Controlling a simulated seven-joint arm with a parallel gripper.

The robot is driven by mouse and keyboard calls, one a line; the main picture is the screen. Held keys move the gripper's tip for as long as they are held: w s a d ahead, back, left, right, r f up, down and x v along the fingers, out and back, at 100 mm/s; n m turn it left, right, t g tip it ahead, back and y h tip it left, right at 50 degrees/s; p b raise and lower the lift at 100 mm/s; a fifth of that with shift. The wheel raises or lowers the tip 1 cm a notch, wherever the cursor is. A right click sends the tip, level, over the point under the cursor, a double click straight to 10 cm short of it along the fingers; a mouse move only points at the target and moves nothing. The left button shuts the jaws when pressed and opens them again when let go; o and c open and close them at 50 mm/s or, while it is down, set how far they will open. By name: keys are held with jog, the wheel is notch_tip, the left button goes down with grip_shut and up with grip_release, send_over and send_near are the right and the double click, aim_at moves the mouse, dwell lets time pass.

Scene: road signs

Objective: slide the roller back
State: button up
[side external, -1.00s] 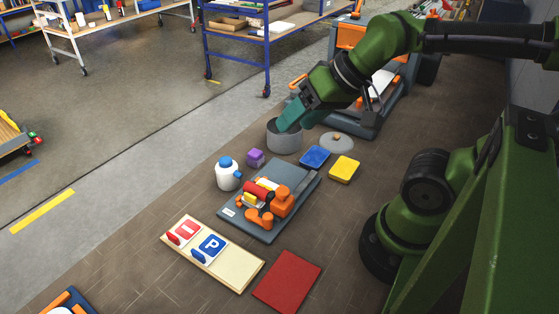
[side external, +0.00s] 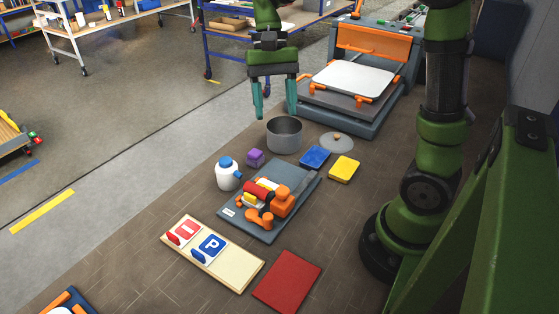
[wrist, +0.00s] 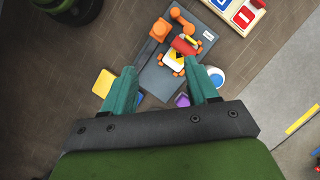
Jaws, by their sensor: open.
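The red roller (side external: 257,190) sits on a grey board (side external: 284,216) in the side external view. Orange parts (side external: 278,203) stand next to it on the same board, and a small yellow and white piece is close to it. The roller (wrist: 184,46) and the board (wrist: 156,78) also show in the wrist view, between and beyond the fingertips. My gripper (side external: 275,112) is open and empty, with its teal fingers pointing down. It is raised behind the grey pot, well away from the roller. In the wrist view the gripper (wrist: 162,75) frames the board's near part.
A grey pot (side external: 284,137), its lid (side external: 336,143), a blue pad (side external: 315,157), a yellow pad (side external: 344,169), a purple block (side external: 255,158) and a white bottle (side external: 228,176) surround the board's back. A sign plank (side external: 230,265) and red plate (side external: 287,281) lie in front.

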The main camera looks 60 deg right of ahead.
aim_at(282, 190)
jog(key=x, duration=1.7)
jog(key=shift+s+a+r, duration=0.1)
grip_shut()
